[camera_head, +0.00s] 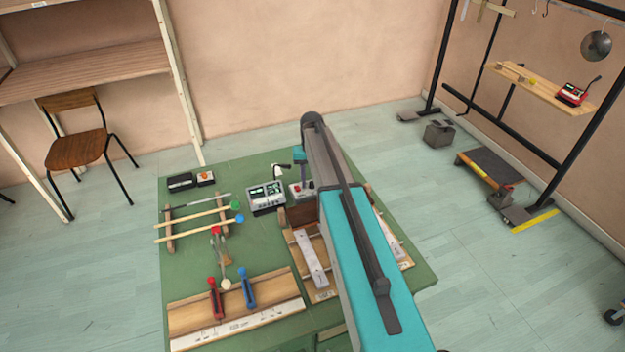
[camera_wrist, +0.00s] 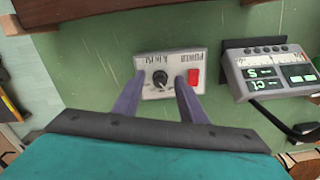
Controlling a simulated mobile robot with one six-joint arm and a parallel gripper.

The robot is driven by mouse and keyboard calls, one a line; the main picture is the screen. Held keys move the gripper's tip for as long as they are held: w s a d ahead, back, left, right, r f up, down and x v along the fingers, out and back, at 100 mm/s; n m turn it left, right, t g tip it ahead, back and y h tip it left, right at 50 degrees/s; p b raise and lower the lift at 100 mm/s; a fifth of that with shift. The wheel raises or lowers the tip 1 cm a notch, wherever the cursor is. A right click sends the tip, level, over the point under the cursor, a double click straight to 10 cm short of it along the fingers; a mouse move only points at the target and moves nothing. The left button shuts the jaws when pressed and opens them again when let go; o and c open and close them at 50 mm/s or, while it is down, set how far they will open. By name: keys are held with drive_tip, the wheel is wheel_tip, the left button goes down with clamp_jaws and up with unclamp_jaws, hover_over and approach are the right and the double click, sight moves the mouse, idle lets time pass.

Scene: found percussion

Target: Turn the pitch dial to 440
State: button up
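A small light-grey box (camera_wrist: 150,93) with a black round dial (camera_wrist: 160,78) and a red switch (camera_wrist: 194,76) lies ahead of my gripper in the wrist view. Its lettering is upside down; one word looks like POWER, and the dial's numbers are too small to read. My gripper (camera_wrist: 160,80) is open, one finger on each side of the dial, with visible gaps. I cannot tell how far the fingertips are above the box. In the head view, the box (camera_head: 308,188) stands on the green table, below my gripper and partly hidden.
A meter with green displays (camera_wrist: 270,72) stands right of the box in the wrist view; it also shows in the head view (camera_head: 266,198). The green table (camera_head: 190,255) also carries mallets on a wooden rack (camera_head: 195,220) and a board with red and blue clamps (camera_head: 240,312).

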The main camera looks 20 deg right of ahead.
clamp_jaws()
drive_tip(key=shift+d, duration=0.1)
drive_tip(key=shift+m, duration=0.4)
drive_tip(key=shift+f+m+b, duration=0.1)
drive_tip(key=shift+m+b, duration=0.55)
drive_tip(key=shift+m, duration=0.15)
drive_tip(key=shift+m+b, duration=0.6)
drive_tip(key=shift+m, duration=1.1)
